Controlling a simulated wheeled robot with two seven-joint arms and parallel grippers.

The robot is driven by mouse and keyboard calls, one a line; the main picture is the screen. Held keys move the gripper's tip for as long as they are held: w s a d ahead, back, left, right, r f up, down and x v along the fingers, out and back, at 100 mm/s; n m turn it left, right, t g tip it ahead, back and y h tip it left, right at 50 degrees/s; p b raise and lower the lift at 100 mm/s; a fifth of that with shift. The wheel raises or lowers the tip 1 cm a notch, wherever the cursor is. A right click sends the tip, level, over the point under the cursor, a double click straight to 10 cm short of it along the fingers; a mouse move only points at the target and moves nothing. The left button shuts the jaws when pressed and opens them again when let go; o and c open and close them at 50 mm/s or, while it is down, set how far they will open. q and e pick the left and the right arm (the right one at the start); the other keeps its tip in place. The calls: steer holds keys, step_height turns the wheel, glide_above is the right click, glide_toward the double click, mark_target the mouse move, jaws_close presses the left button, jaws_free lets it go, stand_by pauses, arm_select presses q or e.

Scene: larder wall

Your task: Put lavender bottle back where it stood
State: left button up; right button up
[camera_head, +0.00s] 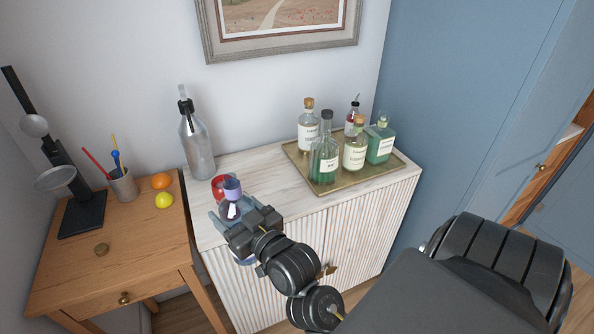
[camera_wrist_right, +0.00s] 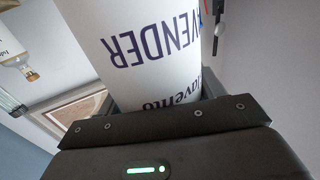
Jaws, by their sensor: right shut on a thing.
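The lavender bottle (camera_head: 232,187) has a purple top and shows just above my right gripper (camera_head: 234,217) in the head view. My right gripper is shut on it, over the left end of the white cabinet top. In the right wrist view the bottle's white label (camera_wrist_right: 150,50) fills the middle, with "LAVENDER" upside down in purple letters. My left gripper is not in view.
A brass tray (camera_head: 301,169) with several bottles stands on the cabinet's right part. A tall grey bottle (camera_head: 197,150) stands at the back left. A red round object (camera_head: 217,184) sits close behind the held bottle. The cabinet top (camera_head: 262,177) is clear between gripper and tray.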

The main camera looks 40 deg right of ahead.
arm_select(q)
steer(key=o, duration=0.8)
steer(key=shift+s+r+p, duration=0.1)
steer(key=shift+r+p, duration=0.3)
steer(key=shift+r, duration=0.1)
arm_select(e)
steer(key=d+r+m+h, duration=0.1)
steer(key=d+r, duration=0.3)
steer(key=d, duration=0.4)
steer(key=d+r+m+h, duration=0.1)
steer(key=d+r+h, duration=0.1)
steer(key=d+r, duration=0.45)
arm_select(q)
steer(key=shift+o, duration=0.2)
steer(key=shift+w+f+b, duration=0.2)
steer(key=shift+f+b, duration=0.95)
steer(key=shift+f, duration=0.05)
arm_select(e)
steer(key=w+d+f, duration=0.4)
steer(key=w+f, duration=0.2)
steer(key=f, duration=0.1)
steer(key=w+d+f, duration=0.4)
steer(key=w+f, duration=0.2)
steer(key=f, duration=0.1)
steer(key=shift+w+d+f, duration=0.25)
steer(key=shift+d+f, duration=0.05)
steer(key=shift+d, duration=0.05)
steer(key=shift+f, duration=0.15)
